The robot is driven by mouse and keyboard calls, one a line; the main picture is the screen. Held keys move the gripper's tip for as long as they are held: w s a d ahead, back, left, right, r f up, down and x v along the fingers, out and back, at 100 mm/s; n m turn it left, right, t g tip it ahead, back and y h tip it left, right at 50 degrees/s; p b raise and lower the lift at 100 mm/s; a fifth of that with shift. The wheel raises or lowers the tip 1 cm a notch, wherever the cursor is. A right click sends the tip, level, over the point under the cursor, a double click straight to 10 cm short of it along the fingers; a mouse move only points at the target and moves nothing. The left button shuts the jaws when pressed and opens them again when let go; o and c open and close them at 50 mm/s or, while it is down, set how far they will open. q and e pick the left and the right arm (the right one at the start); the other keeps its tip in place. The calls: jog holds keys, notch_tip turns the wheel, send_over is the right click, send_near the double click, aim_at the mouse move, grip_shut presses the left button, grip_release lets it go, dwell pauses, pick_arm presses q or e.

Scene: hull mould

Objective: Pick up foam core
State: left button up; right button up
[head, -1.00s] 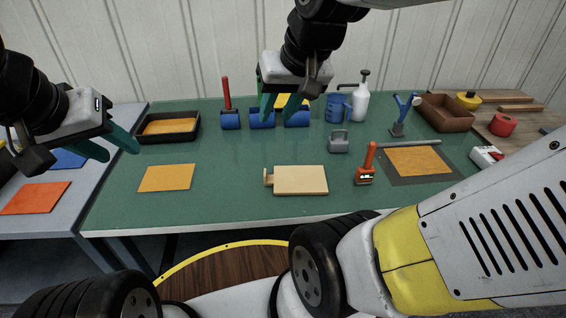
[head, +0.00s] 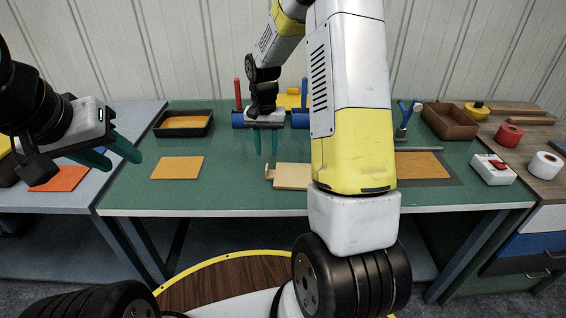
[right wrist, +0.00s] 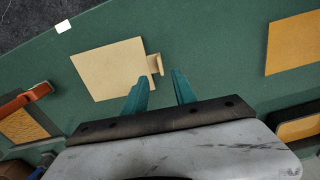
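The foam core appears to be the pale cream block (head: 290,177) with a small knobbed tab at one end, lying flat on the green table near its front edge. My right arm hides its right part in the head view. It shows whole in the right wrist view (right wrist: 108,68), its tab close to the fingers. My right gripper (head: 266,152) is open and empty, pointing down above the tab end, apart from the block; its fingers also show in the right wrist view (right wrist: 160,84). My left gripper (head: 123,160) is open and empty at the left.
An orange-yellow sheet (head: 177,168) lies left of the block. A black tray (head: 158,131) stands behind it. Blue rollers (head: 238,120) stand at the back. A brown box (head: 449,123) and red tape (head: 508,135) are at the right. Bare table surrounds the block's left side.

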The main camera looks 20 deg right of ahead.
aim_at(267, 167)
notch_tip(267, 167, down, 7)
jog(key=shift+s+a, duration=0.1)
grip_shut()
dwell(0.3)
